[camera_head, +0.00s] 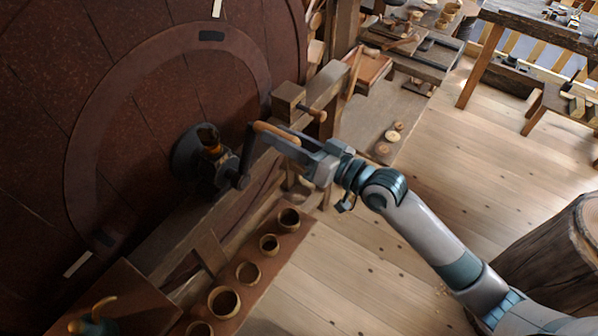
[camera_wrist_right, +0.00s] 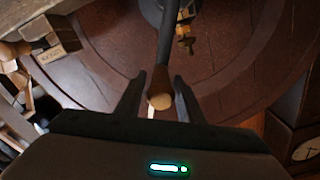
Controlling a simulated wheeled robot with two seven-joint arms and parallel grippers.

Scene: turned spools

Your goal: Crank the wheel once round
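The large dark red wooden wheel (camera_head: 110,75) fills the left of the head view and the back of the right wrist view (camera_wrist_right: 225,90). A dark crank arm (camera_head: 246,155) stands in front of its hub (camera_head: 190,160), with a wooden handle (camera_head: 275,132) at its upper end. My right gripper (camera_head: 283,143) is at the handle. In the right wrist view its two fingers (camera_wrist_right: 158,88) stand on either side of the handle's rounded end (camera_wrist_right: 159,101), with narrow gaps showing on both sides. My left gripper is not in view.
A wooden frame beam (camera_head: 325,88) with a block and peg (camera_head: 290,100) is close beyond the handle. A board with several turned cups (camera_head: 268,243) lies below. A workbench (camera_head: 425,60) stands at the back and a stump (camera_head: 560,255) at the right. Floor between is clear.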

